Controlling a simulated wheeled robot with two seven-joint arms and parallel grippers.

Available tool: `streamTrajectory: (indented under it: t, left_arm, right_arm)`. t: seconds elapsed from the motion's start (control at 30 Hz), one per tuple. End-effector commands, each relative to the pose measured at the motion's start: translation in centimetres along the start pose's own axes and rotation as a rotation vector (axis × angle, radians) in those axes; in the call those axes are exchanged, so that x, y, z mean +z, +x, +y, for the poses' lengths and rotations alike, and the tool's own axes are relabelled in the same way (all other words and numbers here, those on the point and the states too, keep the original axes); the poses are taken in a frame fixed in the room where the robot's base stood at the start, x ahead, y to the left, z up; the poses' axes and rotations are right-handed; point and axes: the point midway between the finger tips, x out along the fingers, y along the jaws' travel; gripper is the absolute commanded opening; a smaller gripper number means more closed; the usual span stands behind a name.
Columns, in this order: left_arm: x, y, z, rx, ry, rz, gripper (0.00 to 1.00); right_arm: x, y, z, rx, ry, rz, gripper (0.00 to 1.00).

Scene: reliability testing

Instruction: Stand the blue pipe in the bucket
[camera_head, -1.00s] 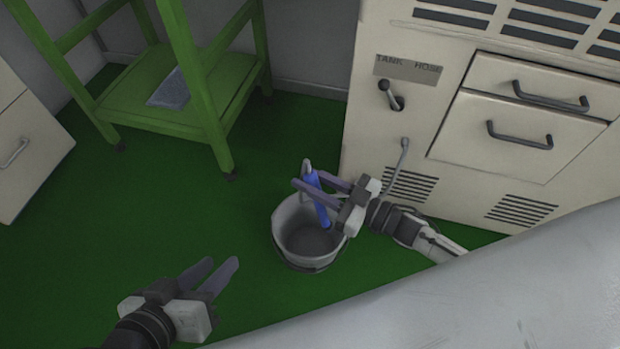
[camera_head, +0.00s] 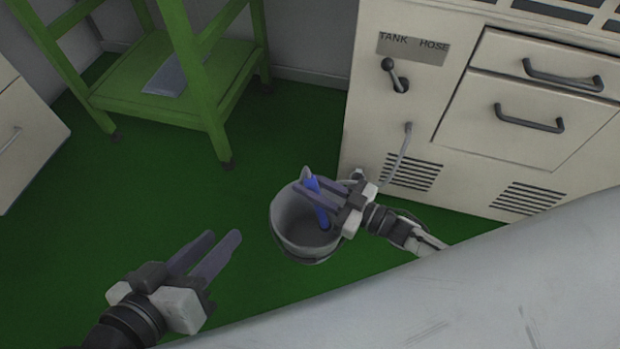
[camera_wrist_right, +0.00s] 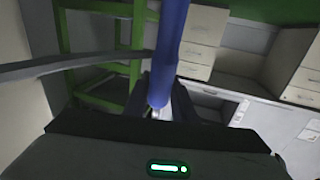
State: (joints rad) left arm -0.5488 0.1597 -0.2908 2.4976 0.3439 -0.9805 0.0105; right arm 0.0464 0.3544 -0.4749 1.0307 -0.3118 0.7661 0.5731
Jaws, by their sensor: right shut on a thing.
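The grey bucket (camera_head: 284,220) stands on the green floor in the head view. The blue pipe (camera_head: 322,216) is tilted, with its lower end inside the bucket's opening and its upper end near the rim. My right gripper (camera_head: 305,188) is shut on the pipe above the bucket's right side. In the right wrist view the blue pipe (camera_wrist_right: 170,52) runs up from between the fingers. I cannot tell whether the pipe touches the bucket's bottom. My left gripper (camera_head: 222,254) is open and empty, to the lower left of the bucket.
A cream cabinet (camera_head: 420,120) with drawers, a lever and a grey hose (camera_head: 398,155) stands close behind the bucket at right. A green shelf (camera_head: 150,100) stands at the back left. The floor (camera_head: 120,220) left of the bucket is clear.

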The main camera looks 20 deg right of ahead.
Motion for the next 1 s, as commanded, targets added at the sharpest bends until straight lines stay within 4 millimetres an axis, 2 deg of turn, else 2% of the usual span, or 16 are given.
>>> streamTrajectory:
  t: [0.57,1.0]
  left_arm:
    - [0.3,0.1,-0.1,-0.002,-0.001,-0.007,0.31]
    - [0.3,0.1,-0.2,-0.004,-0.001,-0.007,0.31]
  right_arm:
    - [4.5,0.1,0.1,0.002,0.0,-0.001,0.0]
    - [5.3,0.0,0.0,0.0,-0.001,0.001,0.0]
